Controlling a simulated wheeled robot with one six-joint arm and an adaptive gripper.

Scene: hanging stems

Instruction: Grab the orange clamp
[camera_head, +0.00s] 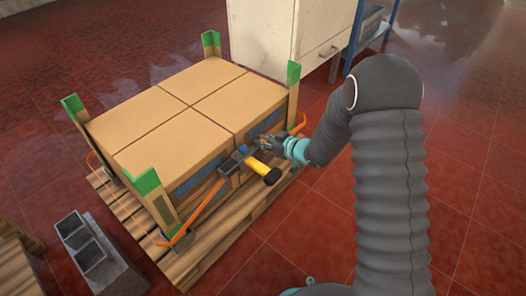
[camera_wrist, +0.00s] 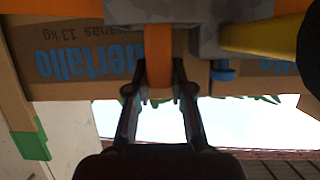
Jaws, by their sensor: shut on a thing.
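The orange clamp shows as a narrow orange band (camera_head: 203,211) along the side of the stacked cartons (camera_head: 180,108), with a grey body (camera_head: 232,162), a blue knob and a yellow handle (camera_head: 263,171) at its middle. In the wrist view its orange part (camera_wrist: 158,47) runs down between my fingers, with the grey body and yellow handle (camera_wrist: 262,36) beside it. My gripper (camera_wrist: 158,92) is shut on that orange part, its fingers on either side. In the head view my gripper (camera_head: 268,143) is at the carton side, just right of the grey body, partly hidden.
The cartons stand on a wooden pallet (camera_head: 213,247), with green-topped corner posts (camera_head: 148,184) at their edges. A grey hollow block (camera_head: 88,250) stands on the floor at the lower left. A white cabinet (camera_head: 285,35) is behind.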

